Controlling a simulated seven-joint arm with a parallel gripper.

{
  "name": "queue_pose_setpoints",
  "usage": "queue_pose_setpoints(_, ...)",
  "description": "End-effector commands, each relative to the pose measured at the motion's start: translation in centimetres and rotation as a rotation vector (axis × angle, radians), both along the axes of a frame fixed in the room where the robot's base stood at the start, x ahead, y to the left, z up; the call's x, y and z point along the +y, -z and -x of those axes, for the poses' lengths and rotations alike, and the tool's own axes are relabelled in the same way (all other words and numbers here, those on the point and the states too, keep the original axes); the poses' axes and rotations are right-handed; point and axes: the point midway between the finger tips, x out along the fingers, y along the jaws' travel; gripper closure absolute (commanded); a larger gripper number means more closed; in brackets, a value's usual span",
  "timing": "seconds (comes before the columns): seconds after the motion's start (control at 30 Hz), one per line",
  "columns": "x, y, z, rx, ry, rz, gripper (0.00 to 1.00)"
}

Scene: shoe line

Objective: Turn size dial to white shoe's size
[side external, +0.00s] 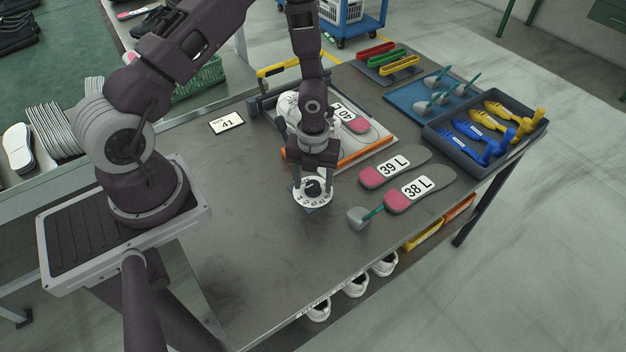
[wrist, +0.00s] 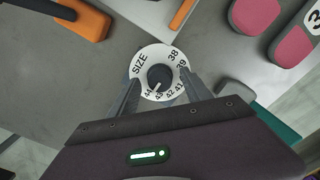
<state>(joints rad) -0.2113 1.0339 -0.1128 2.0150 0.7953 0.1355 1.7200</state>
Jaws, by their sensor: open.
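The size dial (side external: 316,199) is a round white disc with a dark knob, on the table below my gripper (side external: 313,180). In the wrist view the dial (wrist: 146,60) reads SIZE, with numbers from 38 to 44 around the dark knob (wrist: 160,76). A pale mark on the knob seems to point near 43 or 44. My gripper (wrist: 158,85) is open, with one finger on each side of the knob; I cannot tell whether they touch it. A white shoe (side external: 288,108) lies behind my arm, which partly hides it. A card (side external: 227,122) reads size 41.
Insoles marked 39 L (side external: 376,177) and 38 L (side external: 404,199) lie right of the dial, near a grey-headed tool (side external: 359,218). A grey tray (side external: 440,137) holds blue and yellow shoe forms. The table left of the dial is clear.

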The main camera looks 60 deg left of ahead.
Motion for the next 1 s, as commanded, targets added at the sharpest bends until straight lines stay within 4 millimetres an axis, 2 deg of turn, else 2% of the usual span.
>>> queue_pose_setpoints(0.07,0.01,-0.02,0.01,0.000,0.000,0.000,0.47)
queue_pose_setpoints(0.33,0.01,-0.05,0.01,0.000,-0.001,0.000,1.00)
queue_pose_setpoints(0.67,0.00,-0.08,0.00,0.000,-0.048,0.000,1.00)
queue_pose_setpoints(1.0,0.02,-0.10,-0.01,-0.001,-0.297,-0.001,1.00)
